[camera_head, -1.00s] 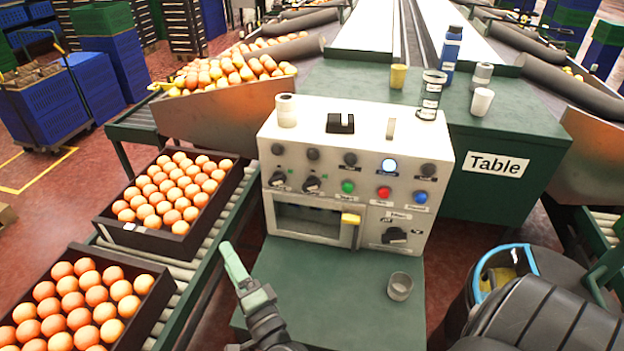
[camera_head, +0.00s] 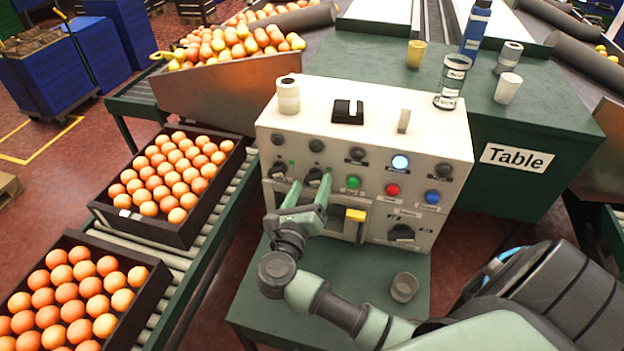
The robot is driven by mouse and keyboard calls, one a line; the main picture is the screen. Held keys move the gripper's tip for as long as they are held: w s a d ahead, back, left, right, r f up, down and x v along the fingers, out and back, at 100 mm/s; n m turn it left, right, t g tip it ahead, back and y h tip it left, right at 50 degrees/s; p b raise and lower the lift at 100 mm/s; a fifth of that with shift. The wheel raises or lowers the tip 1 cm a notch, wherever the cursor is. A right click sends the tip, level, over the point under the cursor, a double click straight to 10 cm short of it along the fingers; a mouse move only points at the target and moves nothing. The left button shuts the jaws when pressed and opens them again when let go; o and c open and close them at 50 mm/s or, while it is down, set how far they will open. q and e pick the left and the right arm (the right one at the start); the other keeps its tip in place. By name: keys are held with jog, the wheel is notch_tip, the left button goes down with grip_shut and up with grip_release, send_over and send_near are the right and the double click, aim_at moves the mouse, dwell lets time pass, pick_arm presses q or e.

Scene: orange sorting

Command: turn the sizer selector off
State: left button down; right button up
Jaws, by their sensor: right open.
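The off-white control box (camera_head: 455,165) stands on a green stand, its front panel facing me. Two dark rotary selectors, a left one (camera_head: 278,170) and a right one (camera_head: 313,177), sit on the panel's left side. A larger dark rotary switch (camera_head: 402,233) is at the lower right. The labels are too small to read, so I cannot tell which is the sizer selector. My right gripper (camera_head: 311,180) is open, its pale green fingers pointing at the panel around the right selector of the pair. I cannot tell whether they touch it. My left gripper is not in view.
Green, red and blue buttons (camera_head: 392,190) and a yellow handle (camera_head: 356,215) are close right of the fingers. A grey cup (camera_head: 404,287) stands on the stand (camera_head: 262,300). Crates of oranges (camera_head: 140,232) lie on the left conveyor.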

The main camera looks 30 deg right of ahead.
jog(key=shift+w+d, duration=0.45)
jog(key=shift+d, duration=0.05)
jog(key=c, duration=1.4)
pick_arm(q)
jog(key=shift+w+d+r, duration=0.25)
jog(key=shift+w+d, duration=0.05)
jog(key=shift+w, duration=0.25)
